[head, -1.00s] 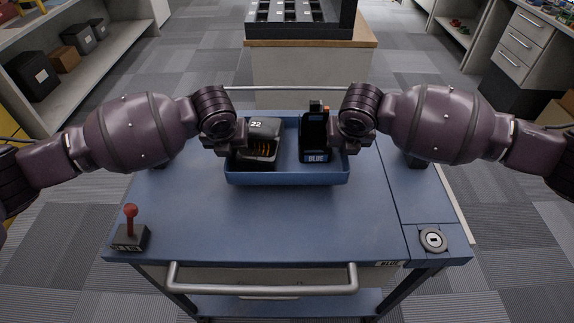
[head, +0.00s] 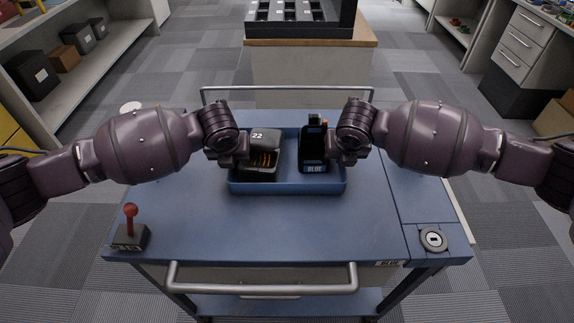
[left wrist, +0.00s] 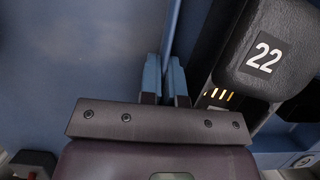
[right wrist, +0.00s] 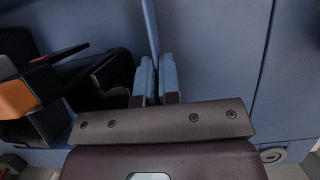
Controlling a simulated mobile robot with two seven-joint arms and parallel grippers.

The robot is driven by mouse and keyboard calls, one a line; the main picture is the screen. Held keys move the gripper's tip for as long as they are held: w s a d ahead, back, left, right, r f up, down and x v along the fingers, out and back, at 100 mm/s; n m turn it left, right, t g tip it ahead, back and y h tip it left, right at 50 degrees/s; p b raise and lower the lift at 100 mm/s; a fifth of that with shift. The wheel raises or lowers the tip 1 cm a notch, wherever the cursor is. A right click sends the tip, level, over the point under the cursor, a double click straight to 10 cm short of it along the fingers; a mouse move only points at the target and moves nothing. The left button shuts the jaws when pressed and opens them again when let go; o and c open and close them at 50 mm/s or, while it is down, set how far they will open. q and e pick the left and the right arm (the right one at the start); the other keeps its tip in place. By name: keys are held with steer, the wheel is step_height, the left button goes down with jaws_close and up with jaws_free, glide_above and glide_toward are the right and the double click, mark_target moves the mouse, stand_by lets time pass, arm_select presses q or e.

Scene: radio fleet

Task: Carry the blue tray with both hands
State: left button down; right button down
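The blue tray (head: 288,187) is on the blue cart top (head: 300,225), level, with no clear gap seen beneath it. Inside it, a dark case marked 22 (head: 258,160) is at left and a black radio-like device marked BLUE (head: 313,150) is at right. My left gripper (left wrist: 167,80) has its fingers on both sides of the tray's left wall, closed on it. My right gripper (right wrist: 156,78) is closed the same way on the right wall. In the head view the wrists hide the fingertips.
A red-knobbed lever (head: 131,228) stands at the cart's front left. A round keyhole fitting (head: 433,239) is at front right. The cart top before the tray is clear. A rail (head: 287,89) runs along the back; a counter with a black rack (head: 300,20) stands beyond.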

arm_select(q)
steer(key=shift+a+f, duration=0.1)
steer(key=shift+f, duration=0.1)
arm_select(e)
steer(key=shift+f, duration=0.15)
arm_select(q)
steer(key=c, duration=1.3)
jaws_free()
arm_select(e)
steer(key=c, duration=1.3)
jaws_free()
arm_select(q)
steer(key=shift+r, duration=0.1)
steer(key=v, duration=1.1)
steer(key=shift+s+r, duration=0.15)
steer(key=shift+r, duration=0.25)
arm_select(e)
steer(key=v, duration=1.2)
arm_select(q)
steer(key=shift+s, duration=0.1)
